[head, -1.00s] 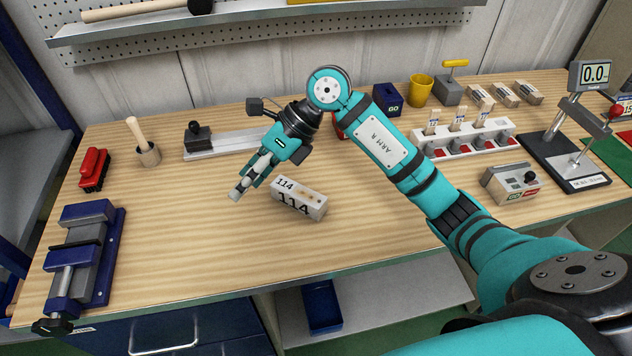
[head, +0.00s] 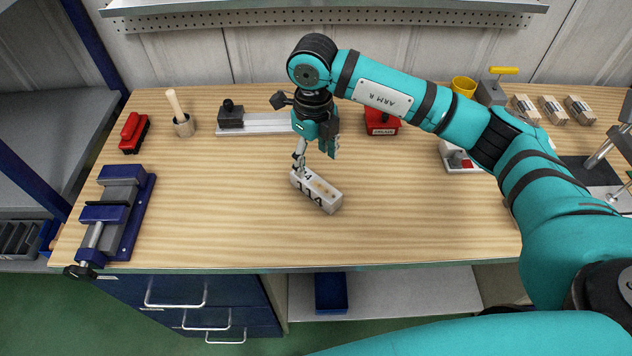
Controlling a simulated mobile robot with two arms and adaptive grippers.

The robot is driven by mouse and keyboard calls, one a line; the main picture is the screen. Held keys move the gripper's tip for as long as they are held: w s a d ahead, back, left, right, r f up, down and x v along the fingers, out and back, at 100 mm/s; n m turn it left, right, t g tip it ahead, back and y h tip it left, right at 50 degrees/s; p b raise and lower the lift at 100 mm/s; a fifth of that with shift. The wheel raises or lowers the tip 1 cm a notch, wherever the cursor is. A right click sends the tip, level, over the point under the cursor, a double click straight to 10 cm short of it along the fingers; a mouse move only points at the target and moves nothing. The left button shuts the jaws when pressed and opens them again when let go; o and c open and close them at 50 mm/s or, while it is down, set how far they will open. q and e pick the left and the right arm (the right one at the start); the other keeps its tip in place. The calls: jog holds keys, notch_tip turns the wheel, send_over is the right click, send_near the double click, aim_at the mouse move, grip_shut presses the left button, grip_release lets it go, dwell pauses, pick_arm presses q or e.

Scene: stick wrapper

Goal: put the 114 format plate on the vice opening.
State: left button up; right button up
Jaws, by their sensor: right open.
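The 114 format plate (head: 322,194) is a pale block with dark "114" lettering, lying on the middle of the bench. The blue and grey vice (head: 118,208) stands at the bench's left front, with a screw handle at its front end. My right gripper (head: 313,165) points down at the plate's far left end, where its fingers overlap the plate in the picture. It is open; whether the fingers touch the plate I cannot tell. They hide part of the plate's upper "114" label. My left gripper is not in view.
Behind lie a red stapler-like tool (head: 134,132), a wooden cup with a stick (head: 182,122), a grey rail fixture (head: 255,122) and a red box (head: 382,120). The wooden bench top (head: 225,210) is clear between plate and vice.

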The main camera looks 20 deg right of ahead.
aim_at(315, 183)
notch_tip(315, 183, down, 3)
jog(key=shift+p, duration=0.3)
jog(key=f+p, duration=0.1)
jog(key=f, duration=0.1)
jog(key=f+p, duration=0.1)
jog(key=f, duration=0.1)
jog(key=shift+w+d+f+p, duration=0.1)
jog(key=shift+d+f+p, duration=0.1)
jog(key=shift+f+p, duration=0.2)
jog(key=shift+f, duration=0.3)
jog(key=shift+r, duration=0.1)
grip_shut()
